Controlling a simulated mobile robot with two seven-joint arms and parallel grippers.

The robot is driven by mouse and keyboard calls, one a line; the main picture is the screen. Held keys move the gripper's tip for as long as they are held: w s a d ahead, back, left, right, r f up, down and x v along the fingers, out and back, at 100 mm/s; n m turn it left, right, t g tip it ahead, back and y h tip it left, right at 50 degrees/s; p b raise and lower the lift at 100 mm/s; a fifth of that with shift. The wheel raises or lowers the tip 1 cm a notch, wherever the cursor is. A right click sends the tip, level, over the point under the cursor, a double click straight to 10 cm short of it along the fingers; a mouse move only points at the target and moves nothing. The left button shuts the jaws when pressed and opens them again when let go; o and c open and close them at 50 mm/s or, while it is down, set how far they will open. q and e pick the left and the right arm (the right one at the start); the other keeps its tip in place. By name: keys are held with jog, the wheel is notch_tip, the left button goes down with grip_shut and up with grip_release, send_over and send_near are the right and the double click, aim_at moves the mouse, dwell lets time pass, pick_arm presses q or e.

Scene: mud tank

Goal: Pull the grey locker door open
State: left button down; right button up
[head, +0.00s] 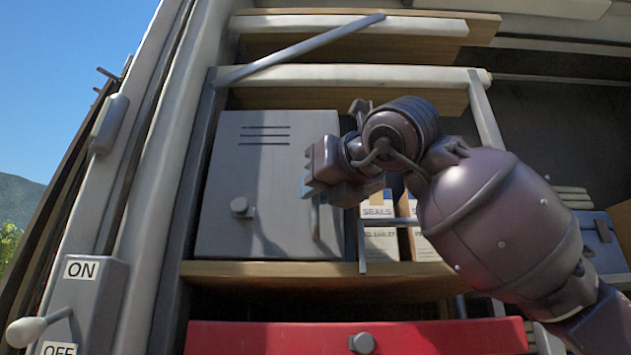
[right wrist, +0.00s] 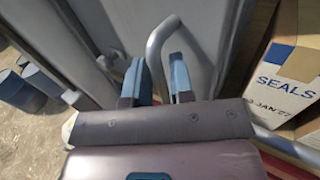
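The grey locker door (head: 262,165) stands shut on a shelf in the head view, with three dark vent slots near its top. A round knob (head: 240,207) sits low on its left part. A grey bar handle (head: 315,220) is at its right side, partly hidden by my right gripper (head: 312,193). In the right wrist view the bent handle (right wrist: 158,45) passes between the two blue-tipped fingers of my right gripper (right wrist: 158,68). The fingers are open, one on each side of the bar, with gaps visible. My left gripper is not in view.
Boxes marked SEALS (head: 380,243) stand right of the locker, close to my right gripper; one shows large in the right wrist view (right wrist: 288,75). A red drawer (head: 270,339) lies below the shelf (head: 290,270). An ON/OFF lever box (head: 98,290) is at the left.

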jog(key=shift+w+a, duration=0.15)
jog(key=shift+w, duration=0.05)
grip_shut()
jog(key=shift+s, duration=0.15)
dwell(0.3)
